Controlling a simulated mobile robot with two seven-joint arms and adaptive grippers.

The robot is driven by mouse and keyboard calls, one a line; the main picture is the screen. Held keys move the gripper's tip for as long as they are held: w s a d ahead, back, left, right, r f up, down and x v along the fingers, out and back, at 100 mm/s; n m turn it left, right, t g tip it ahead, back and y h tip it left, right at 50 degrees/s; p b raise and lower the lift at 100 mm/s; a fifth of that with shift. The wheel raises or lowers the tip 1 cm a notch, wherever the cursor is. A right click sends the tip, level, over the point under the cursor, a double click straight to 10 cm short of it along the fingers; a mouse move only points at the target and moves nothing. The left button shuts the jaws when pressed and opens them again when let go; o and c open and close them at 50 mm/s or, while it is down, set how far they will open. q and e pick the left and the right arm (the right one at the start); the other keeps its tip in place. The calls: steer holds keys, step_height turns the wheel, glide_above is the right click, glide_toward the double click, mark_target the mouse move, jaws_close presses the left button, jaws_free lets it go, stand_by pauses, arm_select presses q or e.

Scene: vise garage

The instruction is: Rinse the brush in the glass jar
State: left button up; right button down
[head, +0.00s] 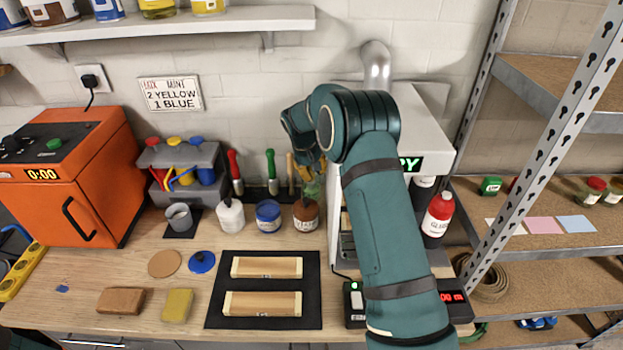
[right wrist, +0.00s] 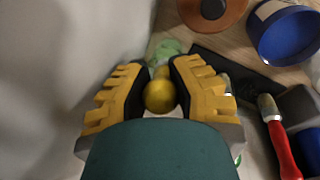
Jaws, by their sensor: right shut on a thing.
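My right gripper (head: 308,172) is at the back of the bench, between the brush rack and the white machine. In the right wrist view my right gripper (right wrist: 160,90) is shut on a yellow, round-ended handle (right wrist: 160,95), seen end-on, which I take for the brush's. Its bristle end is hidden. A greenish, see-through shape (right wrist: 168,47), perhaps the glass jar, shows just beyond the handle; whether the brush is inside it I cannot tell. My left gripper is not in view.
Red-handled (head: 235,168) and green-handled (head: 271,168) brushes stand left of the gripper. A brown jar (head: 306,217) and a blue jar (head: 268,217) stand in front. The white machine (head: 425,140) is close on the right. A black mat (head: 263,289) holds two wooden pieces.

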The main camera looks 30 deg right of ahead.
steer(key=shift+d+p+v, duration=0.2)
steer(key=shift+p+v, duration=0.25)
steer(key=shift+v, duration=0.3)
steer(key=shift+d+p+v, duration=0.15)
steer(key=shift+p+v, duration=0.3)
steer(key=shift+v, duration=0.3)
steer(key=shift+d+p+v, duration=0.2)
steer(key=shift+p+v, duration=0.25)
steer(key=shift+v, duration=0.35)
steer(key=shift+d+p+v, duration=0.15)
steer(key=shift+p+v, duration=0.1)
steer(key=shift+v, duration=0.35)
steer(key=shift+d+p+v, duration=0.15)
steer(key=shift+p+v, duration=0.1)
steer(key=shift+v, duration=0.4)
steer(key=shift+d+v, duration=0.15)
steer(key=shift+v, duration=0.55)
steer(key=shift+d+v, duration=0.2)
steer(key=shift+v, duration=0.5)
steer(key=shift+w+r, duration=0.1)
steer(key=v, duration=0.2)
steer(key=d+v, duration=0.1)
steer(key=v, duration=0.1)
